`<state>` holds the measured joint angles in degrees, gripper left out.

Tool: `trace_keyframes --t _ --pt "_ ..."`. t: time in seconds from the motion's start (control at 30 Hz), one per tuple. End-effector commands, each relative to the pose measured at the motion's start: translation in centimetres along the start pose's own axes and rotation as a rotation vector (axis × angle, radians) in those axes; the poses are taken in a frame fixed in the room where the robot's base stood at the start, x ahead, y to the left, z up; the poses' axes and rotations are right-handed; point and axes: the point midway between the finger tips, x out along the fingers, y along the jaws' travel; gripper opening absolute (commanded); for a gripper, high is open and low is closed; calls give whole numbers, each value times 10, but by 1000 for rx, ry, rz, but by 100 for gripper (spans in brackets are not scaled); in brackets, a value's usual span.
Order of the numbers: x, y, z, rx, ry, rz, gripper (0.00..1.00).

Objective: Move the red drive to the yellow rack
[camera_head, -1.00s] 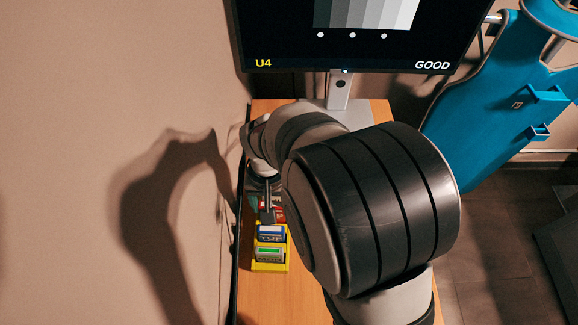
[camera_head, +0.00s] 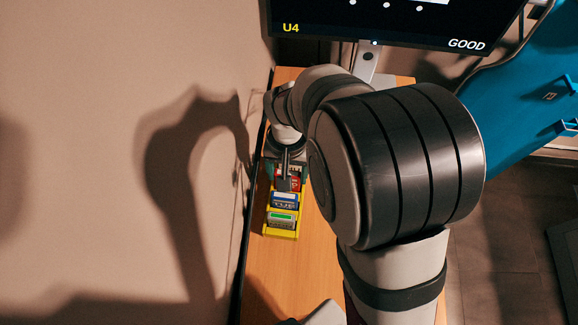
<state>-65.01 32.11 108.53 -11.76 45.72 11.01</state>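A yellow rack (camera_head: 281,235) stands on the wooden desk, left of my large arm links. It holds a drive with a green face (camera_head: 282,218) at its near end and a drive with a blue face (camera_head: 284,201) behind that. The red drive (camera_head: 295,184) shows just beyond the blue one, at the rack's far end. My gripper (camera_head: 284,184) points down over the red drive and partly covers it. I cannot tell whether its fingers are closed on the drive, or whether the drive is seated in the rack.
A monitor (camera_head: 400,22) on a stand (camera_head: 364,62) rises at the back of the desk (camera_head: 309,255). A wall (camera_head: 80,110) runs close along the left. A blue panel (camera_head: 510,105) is at the right. The desk in front of the rack is clear.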

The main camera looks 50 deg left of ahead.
Motion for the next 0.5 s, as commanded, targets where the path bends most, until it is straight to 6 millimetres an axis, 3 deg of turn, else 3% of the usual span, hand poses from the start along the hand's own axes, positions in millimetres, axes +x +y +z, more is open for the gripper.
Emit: trace_keyframes --t 0.5 --pt "8 0 0 -1 1 0 7"
